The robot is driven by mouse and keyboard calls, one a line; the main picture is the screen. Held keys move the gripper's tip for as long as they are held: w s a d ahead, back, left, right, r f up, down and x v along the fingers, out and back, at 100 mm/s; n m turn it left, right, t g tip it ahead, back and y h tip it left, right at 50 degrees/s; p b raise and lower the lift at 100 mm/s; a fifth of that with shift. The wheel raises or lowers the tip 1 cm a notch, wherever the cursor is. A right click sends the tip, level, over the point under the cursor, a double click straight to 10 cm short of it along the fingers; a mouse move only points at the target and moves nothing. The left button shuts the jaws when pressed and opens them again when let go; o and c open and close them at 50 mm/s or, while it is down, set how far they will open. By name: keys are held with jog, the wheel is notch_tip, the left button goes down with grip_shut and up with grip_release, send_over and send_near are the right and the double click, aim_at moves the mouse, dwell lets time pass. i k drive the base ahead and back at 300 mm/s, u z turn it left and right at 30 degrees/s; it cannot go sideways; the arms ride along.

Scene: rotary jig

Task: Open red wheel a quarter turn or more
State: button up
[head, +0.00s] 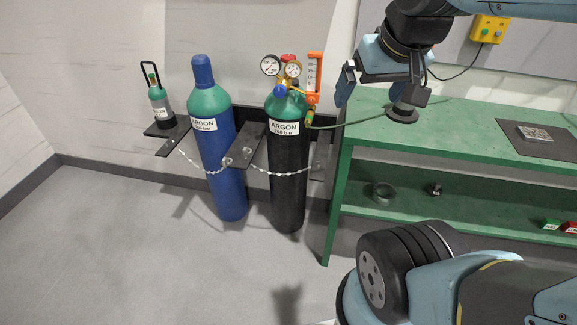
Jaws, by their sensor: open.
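A small red part, which looks like the red wheel (288,57), sits at the top of the black argon cylinder (289,190) with the green shoulder. Two round gauges (271,66) stand in front of it and hide much of it, so its turn angle cannot be read. A blue knob (280,91) is below the gauges. My gripper (346,84) is open and empty, to the right of the wheel and apart from it, at about the height of the gauges.
An orange flowmeter (314,72) stands upright between the wheel and my gripper. A green hose (350,123) runs right towards the green bench (460,120). A blue argon cylinder (223,165) stands to the left. Chains (285,172) cross both cylinders. The floor in front is clear.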

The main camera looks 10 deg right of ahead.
aim_at(285, 59)
jog(key=z, duration=0.05)
jog(key=k, duration=0.45)
jog(key=u, duration=0.25)
jog(key=i, duration=1.45)
jog(key=z, duration=0.6)
